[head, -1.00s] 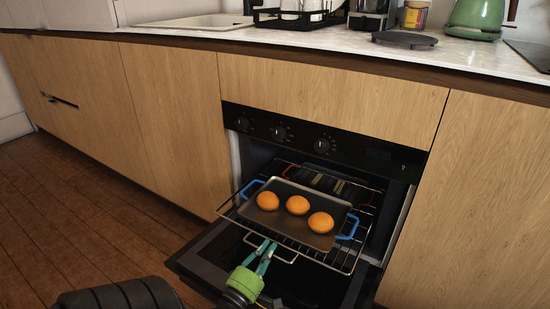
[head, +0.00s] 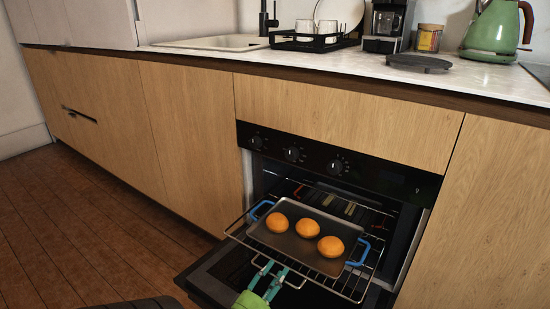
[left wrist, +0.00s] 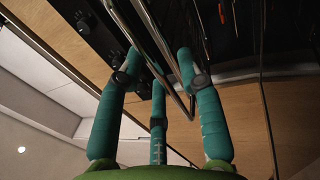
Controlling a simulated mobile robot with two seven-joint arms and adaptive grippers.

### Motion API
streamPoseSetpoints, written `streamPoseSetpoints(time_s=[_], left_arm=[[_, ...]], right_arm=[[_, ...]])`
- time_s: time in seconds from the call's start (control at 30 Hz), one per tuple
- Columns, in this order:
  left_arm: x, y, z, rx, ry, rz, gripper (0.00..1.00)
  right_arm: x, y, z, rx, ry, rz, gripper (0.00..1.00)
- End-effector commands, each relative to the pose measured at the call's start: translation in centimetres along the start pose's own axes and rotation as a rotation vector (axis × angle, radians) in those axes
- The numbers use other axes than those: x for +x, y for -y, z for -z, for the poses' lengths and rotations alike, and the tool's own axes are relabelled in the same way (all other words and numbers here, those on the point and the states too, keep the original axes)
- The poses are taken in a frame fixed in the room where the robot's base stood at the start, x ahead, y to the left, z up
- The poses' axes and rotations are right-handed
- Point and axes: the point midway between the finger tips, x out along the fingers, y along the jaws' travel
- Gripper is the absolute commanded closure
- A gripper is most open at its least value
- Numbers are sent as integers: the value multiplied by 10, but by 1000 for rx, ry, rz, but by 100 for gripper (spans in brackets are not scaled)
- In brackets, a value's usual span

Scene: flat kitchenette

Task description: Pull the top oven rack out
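The top oven rack (head: 347,291), a wire rack with a front loop, sticks out of the oven (head: 299,155) over the lowered door (head: 211,286). A metal tray (head: 350,235) with blue handles rests on it. My left gripper (head: 272,271), green with teal fingers, is at the rack's front loop. In the left wrist view, the bent metal rods of the rack (left wrist: 176,88) pass among the three fingers of the left gripper (left wrist: 158,65). The fingers look fairly straight; whether they press on the rods I cannot tell. My right gripper is not in view.
Three orange round items, one being the middle one (head: 307,228), lie on the tray. Wooden cabinet fronts (head: 196,125) flank the oven. The counter above holds a dish rack (head: 312,42) and a green kettle (head: 491,28). The wooden floor (head: 80,220) at left is clear.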

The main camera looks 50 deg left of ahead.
Motion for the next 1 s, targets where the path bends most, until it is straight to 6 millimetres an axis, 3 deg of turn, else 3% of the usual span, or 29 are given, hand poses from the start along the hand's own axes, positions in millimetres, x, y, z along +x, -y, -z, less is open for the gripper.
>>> streamPoseSetpoints(time_s=[0.17,0.4,0.6,0.77,1.0], left_arm=[[-22,2,0,-1,-1,6,63],[-73,1,0,0,0,6,63],[-106,1,0,0,1,3,63],[-118,0,-1,-1,1,2,63],[-120,0,-1,-1,1,1,63]], right_arm=[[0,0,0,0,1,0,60],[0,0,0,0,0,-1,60],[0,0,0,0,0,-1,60],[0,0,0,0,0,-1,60],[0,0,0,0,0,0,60]])
